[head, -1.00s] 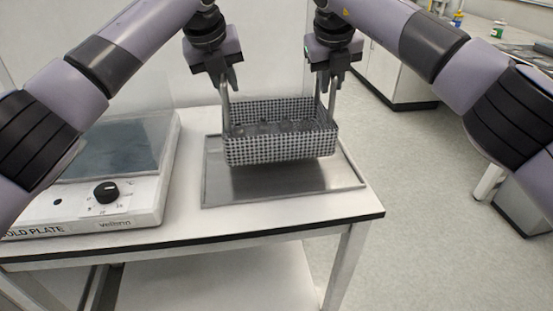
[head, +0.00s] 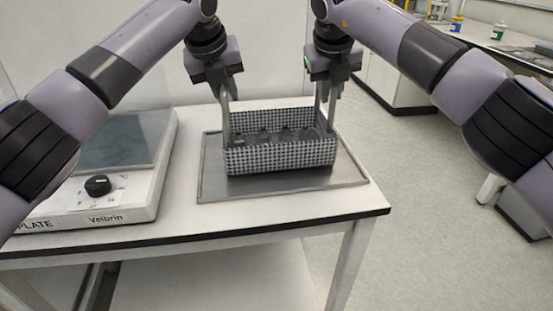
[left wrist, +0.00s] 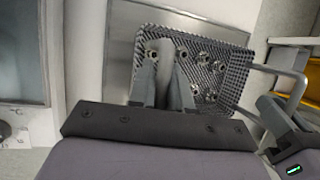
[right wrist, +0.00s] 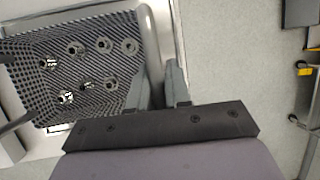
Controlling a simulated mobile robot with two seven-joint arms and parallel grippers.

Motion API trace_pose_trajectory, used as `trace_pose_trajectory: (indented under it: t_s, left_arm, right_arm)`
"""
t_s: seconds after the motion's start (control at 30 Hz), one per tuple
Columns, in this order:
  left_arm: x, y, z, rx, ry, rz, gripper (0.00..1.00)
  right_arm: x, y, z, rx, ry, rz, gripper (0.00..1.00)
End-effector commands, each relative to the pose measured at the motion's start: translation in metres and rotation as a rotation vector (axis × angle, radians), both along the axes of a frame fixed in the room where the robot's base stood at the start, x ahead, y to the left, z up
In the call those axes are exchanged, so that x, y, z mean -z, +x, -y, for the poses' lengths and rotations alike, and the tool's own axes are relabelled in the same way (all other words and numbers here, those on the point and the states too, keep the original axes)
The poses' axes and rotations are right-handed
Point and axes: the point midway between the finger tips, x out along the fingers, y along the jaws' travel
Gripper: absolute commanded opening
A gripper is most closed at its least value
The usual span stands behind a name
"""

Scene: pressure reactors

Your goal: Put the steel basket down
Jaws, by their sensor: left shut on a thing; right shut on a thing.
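The steel basket (head: 280,157) is a perforated box with two upright handles, over the grey metal tray (head: 212,186) on the table. Its base is very close to the tray or on it; I cannot tell if it touches. Several round metal pieces lie inside, clear in the left wrist view (left wrist: 243,75) and the right wrist view (right wrist: 140,22). My left gripper (head: 229,92) is shut on the left handle. My right gripper (head: 328,90) is shut on the right handle. The basket looks level.
A cold plate (head: 105,190) with a black knob stands left of the tray. The white table (head: 230,225) has a dark front edge, with a narrow bare strip before the tray. A counter with bottles (head: 498,31) stands at the back right.

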Motion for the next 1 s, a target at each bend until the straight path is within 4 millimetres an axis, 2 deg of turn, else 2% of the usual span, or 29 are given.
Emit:
trace_pose_trajectory:
  t_s: [0.2, 0.23, 0.3, 0.67, 0.77, 1.0]
  left_arm:
    - [0.011, 0.001, -0.002, -0.003, 0.001, 0.002, 0.0]
    - [0.01, 0.0, -0.002, -0.003, 0.002, 0.0, 0.28]
    - [0.009, 0.0, -0.002, -0.003, 0.002, -0.001, 0.44]
    - [0.004, -0.002, -0.001, 0.0, 0.0, 0.001, 0.44]
    - [-0.008, -0.007, -0.003, 0.001, 0.0, 0.002, 0.44]
    - [-0.055, -0.027, -0.009, 0.0, 0.0, 0.004, 0.44]
  right_arm:
    - [0.011, 0.001, 0.002, 0.005, -0.001, 0.002, 0.0]
    - [0.01, 0.0, 0.002, 0.005, -0.001, 0.0, 0.28]
    - [0.009, 0.0, 0.002, 0.004, -0.002, 0.0, 0.44]
    - [0.009, 0.0, 0.0, 0.001, -0.001, 0.0, 0.44]
    - [0.009, 0.0, 0.0, 0.0, 0.0, 0.0, 0.44]
    - [0.009, 0.0, 0.0, 0.0, 0.0, 0.0, 0.44]
